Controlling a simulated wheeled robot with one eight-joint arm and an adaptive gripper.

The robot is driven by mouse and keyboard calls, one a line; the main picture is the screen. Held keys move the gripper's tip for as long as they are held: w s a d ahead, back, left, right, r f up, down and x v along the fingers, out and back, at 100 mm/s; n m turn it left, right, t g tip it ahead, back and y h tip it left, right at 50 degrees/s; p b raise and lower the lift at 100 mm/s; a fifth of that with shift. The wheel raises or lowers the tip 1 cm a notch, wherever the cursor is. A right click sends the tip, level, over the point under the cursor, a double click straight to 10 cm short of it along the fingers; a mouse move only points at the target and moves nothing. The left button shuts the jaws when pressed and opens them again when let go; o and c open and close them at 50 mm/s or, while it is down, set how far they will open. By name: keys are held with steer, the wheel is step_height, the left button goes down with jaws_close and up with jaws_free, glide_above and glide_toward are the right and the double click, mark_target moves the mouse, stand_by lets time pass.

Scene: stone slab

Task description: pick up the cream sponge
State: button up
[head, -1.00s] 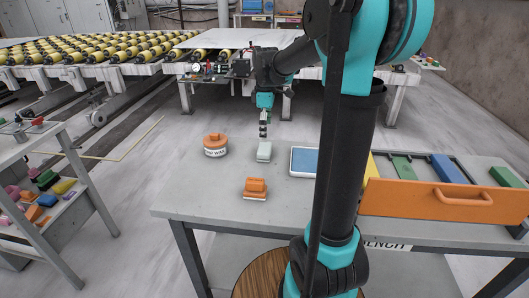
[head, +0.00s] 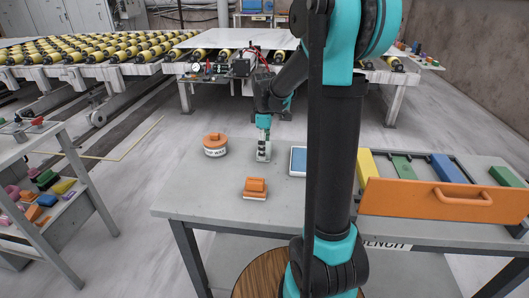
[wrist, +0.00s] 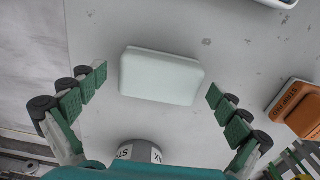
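The cream sponge (wrist: 160,76) is a pale, slightly greenish-white block with rounded edges, lying flat on the grey table. In the wrist view it sits between the two open fingers of my gripper (wrist: 158,95), with a gap on each side. In the head view my gripper (head: 263,150) points straight down over the sponge and hides most of it. The fingers look apart and hold nothing.
An orange block tool (head: 255,187) lies nearer. A blue-topped tray (head: 298,161) is close on the right. An orange-fronted drawer (head: 430,200) with coloured blocks stands at the right.

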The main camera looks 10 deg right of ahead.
steer(key=c, duration=1)
steer(key=shift+r, duration=0.1)
step_height(320, 180, up, 20)
